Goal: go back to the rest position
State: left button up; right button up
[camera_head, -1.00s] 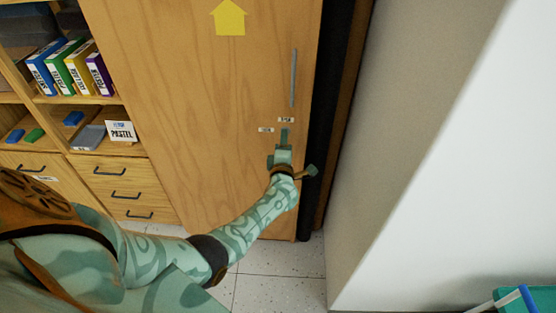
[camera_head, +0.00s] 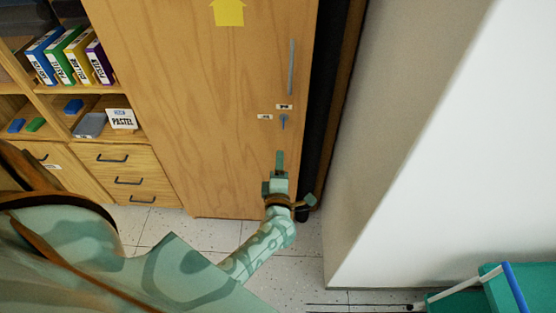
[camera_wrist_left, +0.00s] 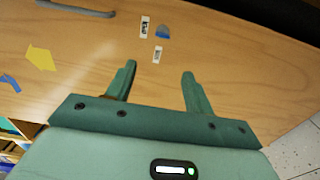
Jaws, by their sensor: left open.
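My left gripper (camera_head: 279,162) is in front of the lower part of a wooden cabinet door (camera_head: 205,110), below a small key or knob (camera_head: 283,121) with two small labels beside it. In the left wrist view my left gripper (camera_wrist_left: 158,85) shows its two fingers spread apart with nothing between them. The key or knob (camera_wrist_left: 162,32) appears beyond the fingertips, apart from them. My right gripper is in neither view.
A long door handle (camera_head: 292,67) runs upright above the key. Shelves with several binders (camera_head: 70,55) and drawers (camera_head: 120,180) stand at left. A white wall (camera_head: 440,150) is at right, with a teal object (camera_head: 465,298) at bottom right. Speckled floor (camera_head: 160,225) shows below.

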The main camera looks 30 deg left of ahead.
pick_arm(q)
jog(key=s+d+f+m+g+h, duration=0.1)
jog(key=s+d+f+m+h, duration=0.1)
jog(key=d+f+m+h, duration=0.4)
jog(key=s+d+f+m+g+h, duration=0.1)
jog(key=s+d+f+m+h, duration=0.15)
jog(key=f+m, duration=0.55)
jog(key=s+f+m+g+h, duration=0.1)
jog(key=s+f+m+g, duration=0.3)
jog(key=s+f, duration=0.4)
jog(key=s+f+m+g+h, duration=0.1)
jog(key=s+f+m+g, duration=0.3)
jog(key=s, duration=1.1)
notch_tip(320, 180, down, 4)
jog(key=m, duration=0.3)
jog(key=shift+s+d+f+g, duration=0.25)
jog(key=shift+s+d+g, duration=0.05)
jog(key=s+a+f+m+g, duration=0.1)
jog(key=s, duration=0.5)
jog(key=s+a+f+m+g, duration=0.1)
jog(key=s+a, duration=0.1)
jog(key=s, duration=0.4)
jog(key=s+a+f+m+g+y, duration=0.1)
jog(key=s+g, duration=0.1)
jog(key=s, duration=0.4)
jog(key=shift+s+a, duration=0.25)
jog(key=shift+a, duration=0.1)
jog(key=shift+c, duration=0.3)
